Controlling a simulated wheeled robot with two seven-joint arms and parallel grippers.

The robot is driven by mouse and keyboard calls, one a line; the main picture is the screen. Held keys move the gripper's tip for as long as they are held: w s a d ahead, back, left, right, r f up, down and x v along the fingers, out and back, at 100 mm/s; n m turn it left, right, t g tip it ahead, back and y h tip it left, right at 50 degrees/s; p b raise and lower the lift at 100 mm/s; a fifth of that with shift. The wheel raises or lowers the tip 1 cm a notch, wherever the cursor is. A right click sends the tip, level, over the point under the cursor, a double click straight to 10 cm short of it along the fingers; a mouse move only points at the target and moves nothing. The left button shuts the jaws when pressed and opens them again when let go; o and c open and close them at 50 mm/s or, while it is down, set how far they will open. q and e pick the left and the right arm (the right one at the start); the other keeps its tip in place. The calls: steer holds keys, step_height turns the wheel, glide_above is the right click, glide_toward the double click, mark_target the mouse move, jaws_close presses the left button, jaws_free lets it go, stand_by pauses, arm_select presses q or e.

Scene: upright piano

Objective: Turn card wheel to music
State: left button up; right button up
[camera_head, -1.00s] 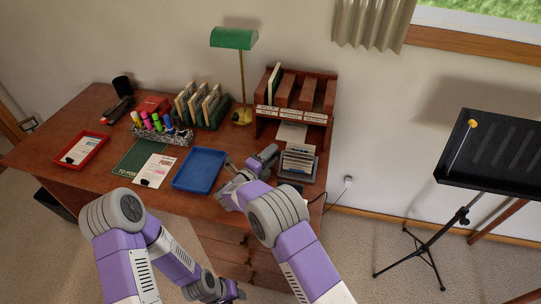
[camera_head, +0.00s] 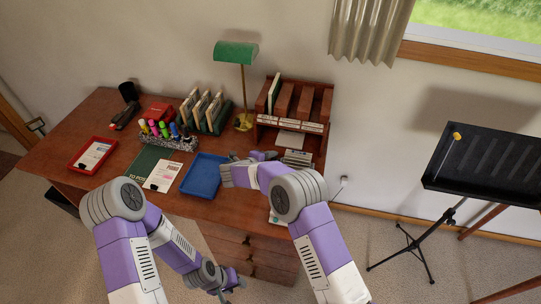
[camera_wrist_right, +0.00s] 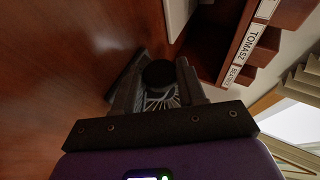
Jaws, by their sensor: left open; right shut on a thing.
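The card wheel (camera_head: 297,157) stands at the right end of the desk, in front of the wooden sorter, partly hidden by my right arm. My right gripper (camera_head: 262,156) is beside its left side. In the right wrist view, the gripper (camera_wrist_right: 157,82) is shut on a round black knob (camera_wrist_right: 158,73), with thin pale lines below it. Which divider the wheel is turned to cannot be read. My left gripper (camera_head: 228,289) is open and empty, low in front of the desk.
The labelled wooden sorter (camera_head: 292,122) stands behind; a label reads TOMASZ in the right wrist view (camera_wrist_right: 246,47). A blue tray (camera_head: 205,176), green lamp (camera_head: 236,52), markers and papers share the desk. A black music stand (camera_head: 480,160) is at right.

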steer(key=shift+r, duration=0.1)
stand_by(0.5)
steer(key=o, duration=1)
steer(key=shift+p+v, duration=1)
steer(key=shift+v, duration=2.75)
steer(key=shift+w+r, duration=0.1)
